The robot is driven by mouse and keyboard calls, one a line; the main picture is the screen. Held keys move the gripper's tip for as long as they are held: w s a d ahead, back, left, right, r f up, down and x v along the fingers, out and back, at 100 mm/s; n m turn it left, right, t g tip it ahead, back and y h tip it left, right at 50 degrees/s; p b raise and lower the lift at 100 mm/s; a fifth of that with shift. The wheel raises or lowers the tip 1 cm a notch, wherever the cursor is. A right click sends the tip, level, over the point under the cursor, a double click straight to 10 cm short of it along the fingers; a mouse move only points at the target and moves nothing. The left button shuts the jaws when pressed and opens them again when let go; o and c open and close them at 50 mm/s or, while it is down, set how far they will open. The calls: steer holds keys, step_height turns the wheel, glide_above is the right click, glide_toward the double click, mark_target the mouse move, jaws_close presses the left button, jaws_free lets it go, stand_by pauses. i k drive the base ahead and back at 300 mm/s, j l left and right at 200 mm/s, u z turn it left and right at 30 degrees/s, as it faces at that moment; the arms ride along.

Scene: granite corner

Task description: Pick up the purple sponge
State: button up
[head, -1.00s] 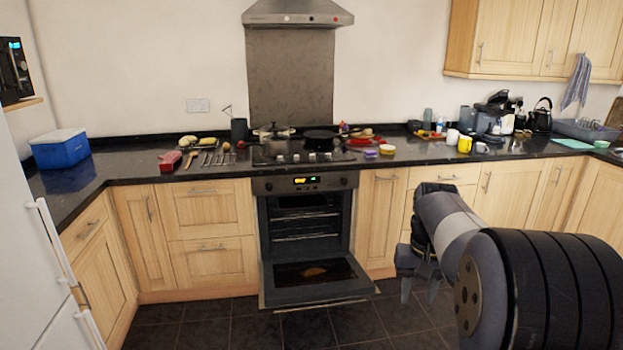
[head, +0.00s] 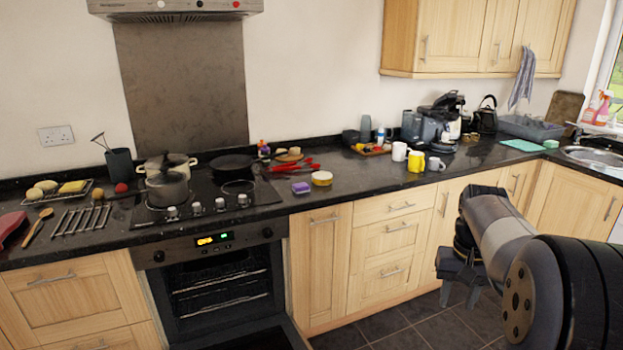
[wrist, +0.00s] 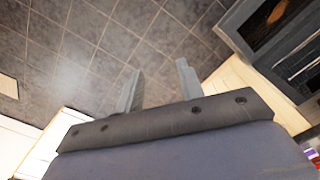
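The purple sponge (head: 301,187) lies on the black granite worktop, right of the hob and close to the front edge, beside a round yellow-and-white tub. My gripper (head: 460,294) hangs low at the right, in front of the lower cupboards and below worktop height, well away from the sponge. In the wrist view its two fingers (wrist: 158,88) stand apart with only floor tiles between them, so it is open and empty. I cannot make out the sponge for certain in the wrist view.
The oven door (head: 245,338) hangs open below the hob. The yellow-and-white tub (head: 322,178) and red utensils (head: 292,167) lie near the sponge. A yellow mug (head: 416,161) stands farther right. The worktop between tub and mugs is mostly clear.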

mark_target(298, 188)
steer(key=i+l+u, duration=0.2)
steer(key=i+u, duration=0.25)
steer(key=i, duration=0.4)
steer(key=i+l+u, duration=0.4)
steer(key=i+l, duration=0.15)
steer(key=i, duration=0.25)
steer(key=i+l+u, duration=0.45)
steer(key=i+l, duration=0.3)
